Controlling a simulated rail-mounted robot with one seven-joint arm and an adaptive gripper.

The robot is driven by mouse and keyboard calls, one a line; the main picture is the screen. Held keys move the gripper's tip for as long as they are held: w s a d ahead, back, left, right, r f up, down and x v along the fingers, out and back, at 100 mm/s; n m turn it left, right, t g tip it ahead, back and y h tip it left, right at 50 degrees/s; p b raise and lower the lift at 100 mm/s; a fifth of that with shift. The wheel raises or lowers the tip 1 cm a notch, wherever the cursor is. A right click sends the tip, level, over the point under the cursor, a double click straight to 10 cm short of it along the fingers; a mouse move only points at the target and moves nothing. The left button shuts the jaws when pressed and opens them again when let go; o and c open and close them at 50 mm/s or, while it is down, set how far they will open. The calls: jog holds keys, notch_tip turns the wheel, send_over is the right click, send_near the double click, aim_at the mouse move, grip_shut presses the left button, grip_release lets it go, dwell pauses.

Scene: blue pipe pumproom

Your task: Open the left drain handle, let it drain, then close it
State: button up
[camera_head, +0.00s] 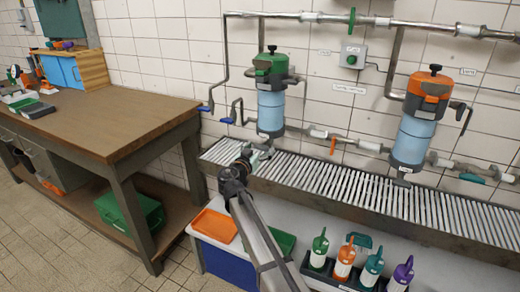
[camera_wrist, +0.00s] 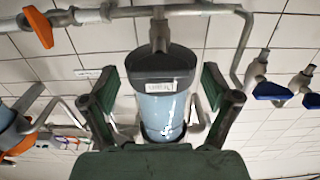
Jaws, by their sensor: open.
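The left filter unit has a green head (camera_head: 270,65) and a light blue bowl (camera_head: 271,108) with a dark grey base. In the wrist view, its bowl (camera_wrist: 162,115) appears upside down, base up, between my fingers. A grey drain fitting (camera_wrist: 158,32) sticks out of that base; I cannot clearly make out its handle. In the head view my gripper (camera_head: 250,155) is just below and left of the base, above the grating, and hides part of the area there. In the wrist view my gripper (camera_wrist: 160,100) is open and empty, with a finger on each side of the bowl.
Blue valve handles (camera_head: 228,120) are left of the unit; an orange handle (camera_head: 333,145) is right. A second filter with an orange head (camera_head: 429,90) stands further right. A slatted grating (camera_head: 340,183) runs below. A wooden bench (camera_head: 95,108) is left; bottles (camera_head: 344,262) stand in front.

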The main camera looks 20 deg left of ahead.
jog(key=shift+w, duration=0.15)
jog(key=shift+c, duration=0.3)
jog(key=c, duration=1.1)
jog(key=n+b, duration=0.3)
jog(key=shift+f+n, duration=0.15)
jog(key=shift+n, duration=0.15)
jog(key=n+b, duration=0.1)
jog(key=n, duration=0.4)
jog(key=shift+a, duration=0.15)
jog(key=n, duration=0.5)
jog(key=shift+a+n+p, duration=0.1)
jog(key=shift+n+p, duration=0.9)
jog(key=shift+n, duration=1.3)
